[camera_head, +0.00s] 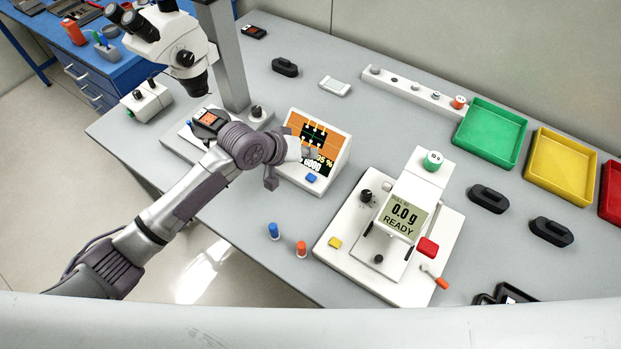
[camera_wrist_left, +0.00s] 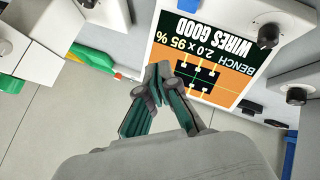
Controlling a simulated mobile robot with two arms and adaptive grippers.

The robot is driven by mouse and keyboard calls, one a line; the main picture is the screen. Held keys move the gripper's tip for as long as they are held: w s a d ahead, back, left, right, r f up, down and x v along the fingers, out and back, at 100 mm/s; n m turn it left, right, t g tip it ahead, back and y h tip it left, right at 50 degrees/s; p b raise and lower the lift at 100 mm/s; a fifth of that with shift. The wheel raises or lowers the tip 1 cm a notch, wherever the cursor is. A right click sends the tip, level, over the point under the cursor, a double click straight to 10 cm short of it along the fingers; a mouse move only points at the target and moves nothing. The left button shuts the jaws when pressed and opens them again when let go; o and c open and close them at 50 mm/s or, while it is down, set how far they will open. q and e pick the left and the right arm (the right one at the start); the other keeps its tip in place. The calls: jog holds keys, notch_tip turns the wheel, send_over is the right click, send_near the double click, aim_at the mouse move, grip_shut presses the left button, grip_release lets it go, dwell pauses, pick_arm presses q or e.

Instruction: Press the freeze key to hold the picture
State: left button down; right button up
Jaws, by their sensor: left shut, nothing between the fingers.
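The small monitor (camera_head: 290,174) stands on the bench with a lit orange and black screen. Its screen (camera_wrist_left: 225,60) shows upside down in the left wrist view and reads "WIRES GOOD". A blue key (camera_head: 311,178) sits on the monitor's front below the screen; it shows cut off at the top of the left wrist view (camera_wrist_left: 188,5). I cannot read any label on it. My left gripper (camera_head: 308,152) is shut and empty in front of the screen, covering part of it. In the left wrist view its fingertips (camera_wrist_left: 158,80) meet beside the screen's edge. My right gripper is in neither view.
A microscope (camera_head: 180,45) on a column stands behind my left arm. A pull tester (camera_head: 400,225) reading "0.0 g READY" stands right of the monitor. Blue (camera_head: 273,231) and orange (camera_head: 301,249) small pieces stand in front. Green (camera_head: 491,132) and yellow (camera_head: 561,165) trays lie at right.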

pick_arm(q)
jog(key=b, duration=0.4)
send_over(308, 178)
notch_tip(308, 178, down, 4)
jog(key=shift+d+f, duration=0.1)
jog(key=shift+f, duration=0.35)
jog(key=shift+w+f, duration=0.1)
jog(key=shift+f, duration=0.7)
jog(key=shift+f, duration=0.1)
jog(key=shift+f, duration=0.3)
